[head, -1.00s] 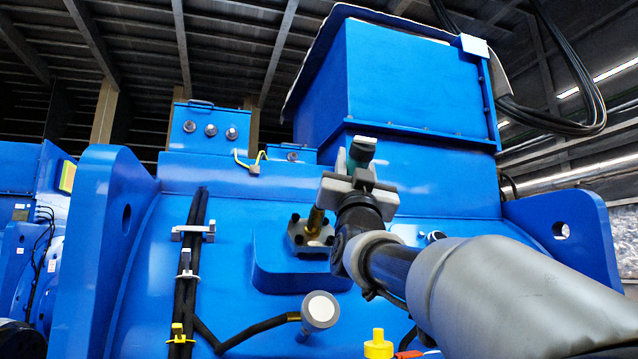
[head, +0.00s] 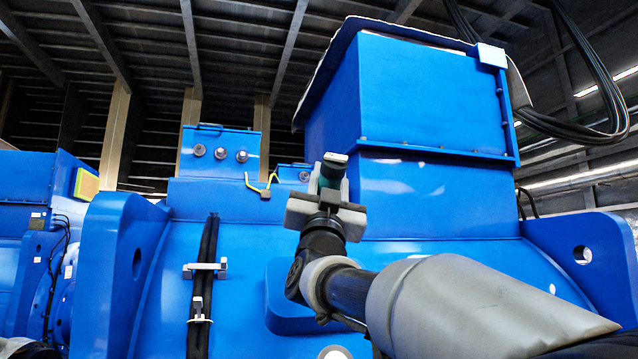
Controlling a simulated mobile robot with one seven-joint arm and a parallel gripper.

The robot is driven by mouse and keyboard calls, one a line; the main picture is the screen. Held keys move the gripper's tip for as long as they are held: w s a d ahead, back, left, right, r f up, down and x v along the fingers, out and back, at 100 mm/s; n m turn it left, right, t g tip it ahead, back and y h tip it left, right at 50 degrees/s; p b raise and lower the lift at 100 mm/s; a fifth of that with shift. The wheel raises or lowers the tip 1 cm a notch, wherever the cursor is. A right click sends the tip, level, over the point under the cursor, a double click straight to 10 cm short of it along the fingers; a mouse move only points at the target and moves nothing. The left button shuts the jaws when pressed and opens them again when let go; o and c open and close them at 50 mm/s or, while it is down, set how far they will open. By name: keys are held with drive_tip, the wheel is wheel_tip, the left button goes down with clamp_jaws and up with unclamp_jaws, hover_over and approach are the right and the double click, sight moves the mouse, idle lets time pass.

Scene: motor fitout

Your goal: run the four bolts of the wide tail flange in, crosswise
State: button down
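My gripper (head: 327,200) is up in front of the blue motor housing (head: 430,210), left of the tall blue box. Its grey jaws appear closed around a tool with a dark green body and a grey end (head: 333,163), which points up. The tool's lower end is hidden behind my wrist. The flange and its bolts cannot be seen; my wrist and forearm cover that spot. Only the left part of the raised blue pad (head: 283,300) shows beside my arm.
Black cables (head: 205,280) run down the housing in grey clamps (head: 204,270). A small terminal box (head: 220,155) with a yellow-green wire (head: 262,188) stands behind. Blue lugs (head: 120,260) rise at both sides. A round pale cap (head: 335,353) shows at the bottom edge.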

drive_tip(key=shift+s, duration=0.25)
drive_tip(key=shift+b, duration=0.5)
drive_tip(key=shift+w+a+f+b, duration=0.25)
drive_tip(key=shift+w+f+b, duration=0.35)
drive_tip(key=shift+w+f, duration=0.55)
drive_tip(key=shift+w+r+b, duration=0.1)
drive_tip(key=shift+b, duration=0.4)
drive_tip(key=shift+w+a+f+b, duration=0.25)
drive_tip(key=shift+w+f+b, duration=0.3)
drive_tip(key=shift+w+f, duration=0.55)
idle(1.5)
drive_tip(key=shift+s+r, duration=0.1)
drive_tip(key=shift+s+d+r, duration=0.2)
drive_tip(key=shift+s+r, duration=0.55)
drive_tip(key=shift+s+d+r, duration=0.15)
drive_tip(key=shift+s+r, duration=0.55)
drive_tip(key=shift+s, duration=0.05)
drive_tip(key=shift+s+r, duration=0.1)
